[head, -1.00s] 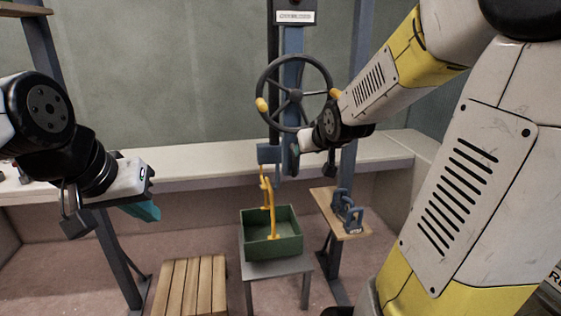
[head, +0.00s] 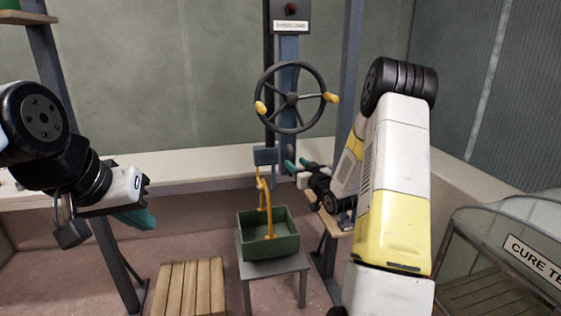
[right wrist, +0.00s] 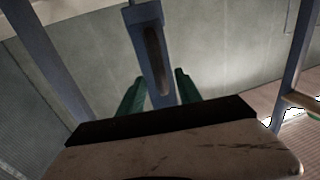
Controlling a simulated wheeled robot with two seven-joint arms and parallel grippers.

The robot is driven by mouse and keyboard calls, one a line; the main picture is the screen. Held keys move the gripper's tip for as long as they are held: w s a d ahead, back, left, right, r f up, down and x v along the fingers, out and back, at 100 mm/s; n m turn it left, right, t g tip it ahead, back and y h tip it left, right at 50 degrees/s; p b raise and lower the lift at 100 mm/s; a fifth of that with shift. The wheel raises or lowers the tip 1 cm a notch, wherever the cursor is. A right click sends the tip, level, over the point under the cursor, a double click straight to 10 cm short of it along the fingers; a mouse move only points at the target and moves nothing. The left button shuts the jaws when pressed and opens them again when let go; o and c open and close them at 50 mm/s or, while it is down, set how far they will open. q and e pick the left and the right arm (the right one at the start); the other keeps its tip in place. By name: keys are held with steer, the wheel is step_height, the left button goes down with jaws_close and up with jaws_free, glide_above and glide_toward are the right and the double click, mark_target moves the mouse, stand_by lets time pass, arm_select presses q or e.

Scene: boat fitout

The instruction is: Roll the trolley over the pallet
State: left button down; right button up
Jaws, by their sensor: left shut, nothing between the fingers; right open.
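A slatted wooden pallet (head: 191,288) lies on the floor at the lower left of centre. I cannot make out a trolley for certain; a blue-grey block with a yellow hook (head: 264,190) hangs above a green box (head: 268,250). A dark handwheel (head: 291,97) with yellow knobs stands on a blue post. My right gripper (head: 297,165) is open below the wheel, near the post. In the right wrist view its teal fingers (right wrist: 160,82) appear on either side of a slotted blue-grey bar (right wrist: 152,50); contact cannot be told. My left gripper (head: 140,220) is shut and empty at the left.
The green box sits on a grey stool (head: 273,266) right of the pallet. A pale bench ledge (head: 200,166) runs along the wall. A glazed cabinet (head: 500,265) stands at the lower right. A small wooden shelf is partly hidden behind my right arm.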

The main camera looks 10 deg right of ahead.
mark_target(293, 161)
steer(key=shift+x, duration=2.15)
jaws_close()
